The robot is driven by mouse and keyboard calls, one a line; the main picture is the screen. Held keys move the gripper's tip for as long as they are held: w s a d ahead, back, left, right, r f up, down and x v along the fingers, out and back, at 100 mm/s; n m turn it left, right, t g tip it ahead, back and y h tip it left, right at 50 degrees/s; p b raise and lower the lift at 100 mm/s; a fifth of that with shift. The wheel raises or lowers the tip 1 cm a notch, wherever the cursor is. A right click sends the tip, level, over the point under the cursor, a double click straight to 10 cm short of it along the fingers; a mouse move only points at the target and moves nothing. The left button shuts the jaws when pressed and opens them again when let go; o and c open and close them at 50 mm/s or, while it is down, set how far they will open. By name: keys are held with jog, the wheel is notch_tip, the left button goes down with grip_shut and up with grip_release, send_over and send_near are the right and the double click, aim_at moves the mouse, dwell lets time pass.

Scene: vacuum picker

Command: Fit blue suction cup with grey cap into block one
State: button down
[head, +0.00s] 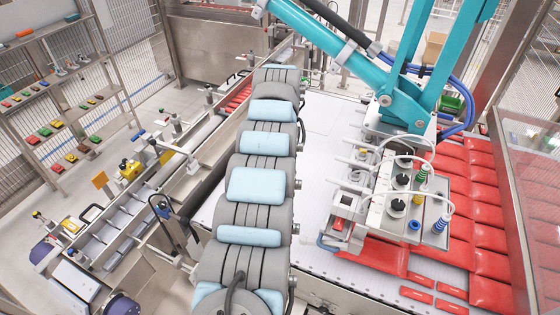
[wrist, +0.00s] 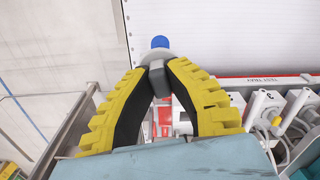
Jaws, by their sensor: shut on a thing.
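In the wrist view my gripper (wrist: 157,72) has yellow ribbed fingers with dark inner faces, closed together at the tips. It is shut on a suction cup (wrist: 160,42) whose rounded blue end sticks out past the fingertips, with a grey part behind it. The fingers hide part of the grey cap. I cannot make out my gripper in the head view. In the head view a pale picker block (head: 400,195) carries several cups, including black, green-yellow and blue ones. Parts of white blocks (wrist: 265,108) show at the right of the wrist view. I cannot tell which is block one.
Teal picker arms (head: 403,105) stand above the block. Red packs (head: 475,235) fill the right side. A white perforated surface (head: 320,180) lies left of the block. In the wrist view a tray edge labelled TEST TRAY (wrist: 266,80) runs beyond the right finger.

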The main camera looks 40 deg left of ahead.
jog(key=shift+w+d+m, duration=0.3)
jog(key=shift+d, duration=0.3)
jog(key=shift+w+d, duration=0.35)
jog(key=shift+w, duration=0.25)
dwell(0.4)
jog(key=shift+w+d+m, duration=0.15)
jog(key=shift+d+m, duration=0.05)
jog(key=shift+m, duration=0.1)
